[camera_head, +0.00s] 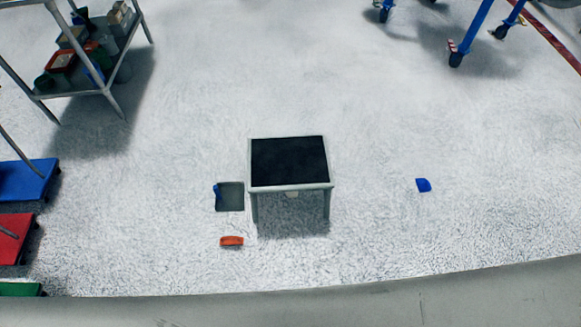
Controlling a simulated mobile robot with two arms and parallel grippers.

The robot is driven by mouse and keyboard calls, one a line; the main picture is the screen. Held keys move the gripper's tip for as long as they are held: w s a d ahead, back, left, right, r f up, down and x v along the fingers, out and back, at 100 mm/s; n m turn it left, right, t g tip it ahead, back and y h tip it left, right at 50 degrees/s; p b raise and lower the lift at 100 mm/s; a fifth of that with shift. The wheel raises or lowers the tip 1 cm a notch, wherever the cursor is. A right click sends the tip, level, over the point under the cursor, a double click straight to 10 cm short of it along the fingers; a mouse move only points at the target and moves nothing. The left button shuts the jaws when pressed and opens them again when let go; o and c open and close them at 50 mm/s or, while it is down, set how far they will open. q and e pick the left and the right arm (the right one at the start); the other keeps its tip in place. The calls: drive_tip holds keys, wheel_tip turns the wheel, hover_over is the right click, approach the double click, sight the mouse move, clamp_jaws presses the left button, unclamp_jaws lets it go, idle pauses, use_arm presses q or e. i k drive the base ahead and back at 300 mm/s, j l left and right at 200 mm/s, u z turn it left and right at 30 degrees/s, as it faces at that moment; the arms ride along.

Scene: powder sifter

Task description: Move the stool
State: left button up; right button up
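The stool (290,161) stands upright on the pale floor near the middle of the head view. It has a flat black top with a light grey frame and grey legs. Its two near legs show, and its far legs are hidden under the top. A small pale thing shows just under its near edge, too small to tell what it is. Neither of my grippers is in view, and nothing is touching the stool from above.
A grey dustpan-like tray (230,197) lies close to the stool's left. An orange object (232,241) lies in front of it, and a blue piece (423,185) to the right. Colored platforms (28,180) and a shelf rack (104,88) stand left. Floor behind is clear.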

sight(301, 162)
drive_tip(key=i+j+z, duration=0.1)
drive_tip(key=j, duration=0.35)
drive_tip(key=i+j+z, duration=0.15)
drive_tip(key=j, duration=0.3)
drive_tip(key=i+j+z, duration=0.1)
drive_tip(key=i+j, duration=0.15)
drive_tip(key=j, duration=0.2)
drive_tip(key=i+j+z, duration=0.15)
drive_tip(key=j, duration=0.35)
drive_tip(key=i+j+z, duration=0.1)
drive_tip(key=j, duration=0.35)
drive_tip(key=j+z, duration=0.15)
drive_tip(key=j, duration=0.35)
drive_tip(key=i, duration=0.05)
